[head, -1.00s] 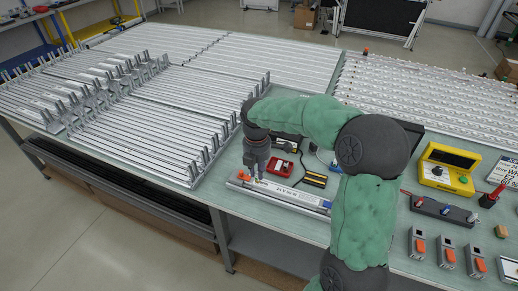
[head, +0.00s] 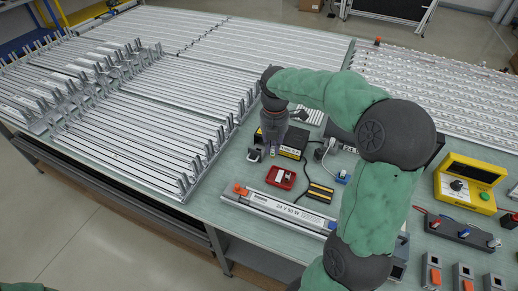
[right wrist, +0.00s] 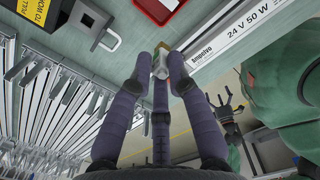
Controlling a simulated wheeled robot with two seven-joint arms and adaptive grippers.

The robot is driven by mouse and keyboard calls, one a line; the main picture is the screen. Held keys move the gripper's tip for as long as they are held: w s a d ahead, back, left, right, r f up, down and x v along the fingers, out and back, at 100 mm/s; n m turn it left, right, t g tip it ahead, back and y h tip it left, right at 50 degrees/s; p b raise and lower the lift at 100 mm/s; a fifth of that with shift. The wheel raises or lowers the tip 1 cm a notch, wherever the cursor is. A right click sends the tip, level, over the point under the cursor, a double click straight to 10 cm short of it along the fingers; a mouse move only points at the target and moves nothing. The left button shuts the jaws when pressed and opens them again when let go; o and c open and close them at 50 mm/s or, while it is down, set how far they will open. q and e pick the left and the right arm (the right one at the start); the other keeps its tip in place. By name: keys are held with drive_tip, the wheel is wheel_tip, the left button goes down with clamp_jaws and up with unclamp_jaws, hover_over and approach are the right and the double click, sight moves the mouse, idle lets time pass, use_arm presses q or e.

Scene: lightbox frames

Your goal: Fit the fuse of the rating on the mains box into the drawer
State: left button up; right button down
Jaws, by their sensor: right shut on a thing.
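The mains box (head: 290,143) is black with a yellow label and stands at mid-table. A small dark drawer with a pale loop handle (head: 254,154) juts from its left side; it also shows at the upper left of the right wrist view (right wrist: 92,26). My right gripper (head: 273,151) is just right of the drawer, in front of the box. In the right wrist view its fingers (right wrist: 163,66) are shut on a small pale piece, apparently the fuse, mostly hidden; its rating is unreadable. My left gripper (right wrist: 229,104) shows in the right wrist view, fingers spread, seemingly empty.
A red tray (head: 281,178) lies before the box. A light bar (head: 285,207) marked 24 V 50 W, with an orange end piece, lies nearer the front edge. A black-and-yellow item (head: 320,191) and cables are to the right. Racks of bars fill the left.

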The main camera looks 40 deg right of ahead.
drive_tip(key=shift+a+r+m+p, duration=0.25)
drive_tip(key=shift+a+m+p, duration=0.2)
drive_tip(key=shift+m, duration=0.75)
drive_tip(key=m, duration=0.3)
drive_tip(key=m+p, duration=0.3)
drive_tip(key=m, duration=1.1)
hover_over(256, 153)
drive_tip(key=s, duration=0.2)
wheel_tip(256, 153, down, 4)
drive_tip(key=w+d+f, duration=0.1)
drive_tip(key=f, duration=0.1)
drive_tip(key=w+d+f, duration=0.1)
drive_tip(key=f, duration=0.1)
drive_tip(key=w+d+f, duration=0.1)
drive_tip(key=w, duration=0.1)
drive_tip(key=shift+f+b, duration=0.4)
drive_tip(key=shift+w+d+f+b, duration=0.15)
drive_tip(key=shift+f+b, duration=0.45)
drive_tip(key=shift+f, duration=1.15)
drive_tip(key=shift+f, duration=0.1)
